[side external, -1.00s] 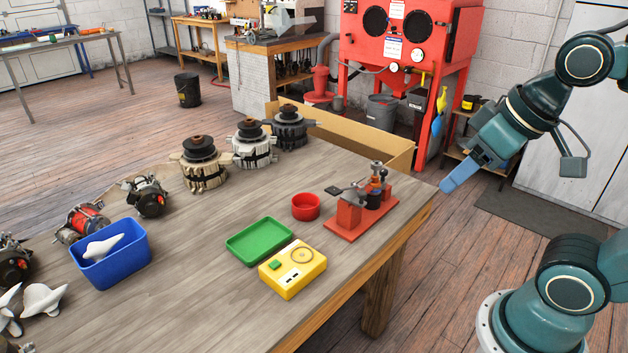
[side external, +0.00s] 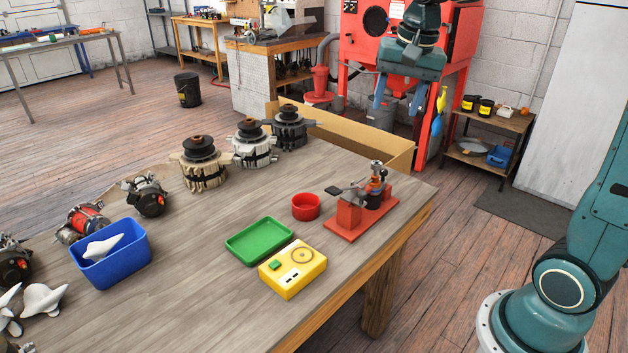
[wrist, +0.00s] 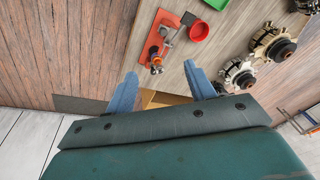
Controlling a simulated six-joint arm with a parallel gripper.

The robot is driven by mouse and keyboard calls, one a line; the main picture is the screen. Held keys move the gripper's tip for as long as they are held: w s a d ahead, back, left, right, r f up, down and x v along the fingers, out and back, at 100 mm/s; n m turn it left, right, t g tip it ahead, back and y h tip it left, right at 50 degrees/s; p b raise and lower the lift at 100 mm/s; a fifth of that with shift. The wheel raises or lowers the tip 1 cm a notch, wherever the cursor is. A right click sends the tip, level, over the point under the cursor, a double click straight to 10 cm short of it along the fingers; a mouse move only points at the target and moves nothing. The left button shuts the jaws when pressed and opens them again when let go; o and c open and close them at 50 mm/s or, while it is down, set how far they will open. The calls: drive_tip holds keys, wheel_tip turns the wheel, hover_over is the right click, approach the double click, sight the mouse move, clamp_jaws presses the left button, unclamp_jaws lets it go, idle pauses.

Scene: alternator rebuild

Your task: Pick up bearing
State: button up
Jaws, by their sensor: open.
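My gripper (side external: 399,98) is open and empty, high above the table's far right corner and beyond the red fixture. Its two blue fingers also show spread in the wrist view (wrist: 162,77), with nothing between them but the scene below. I cannot clearly make out a separate bearing. The red fixture (side external: 345,232) stands near the table's right edge and carries a dark round part (side external: 374,200) with orange and metal pieces above it. In the wrist view, the red fixture (wrist: 152,45) lies beyond the fingers, between them.
A green tray (side external: 259,241) and a yellow device (side external: 293,270) stand at the table's front. Several alternator parts, including a black-topped one (side external: 202,170), line the back and left. A blue bin (side external: 112,262) holds a white part. A cardboard box (side external: 385,142) borders the far edge.

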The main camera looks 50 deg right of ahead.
drive_tip(key=w+d+f+m+g, duration=0.2)
drive_tip(key=w+d+f+m, duration=0.6)
drive_tip(key=w+d, duration=0.3)
drive_tip(key=d, duration=0.3)
drive_tip(key=shift+f+g+y, duration=0.3)
drive_tip(key=shift+f, duration=0.05)
drive_tip(key=shift+a+f, duration=0.1)
hover_over(377, 163)
drive_tip(key=shift+f, duration=4.25)
drive_tip(key=shift+f, duration=2.6)
drive_tip(key=c, duration=1.1)
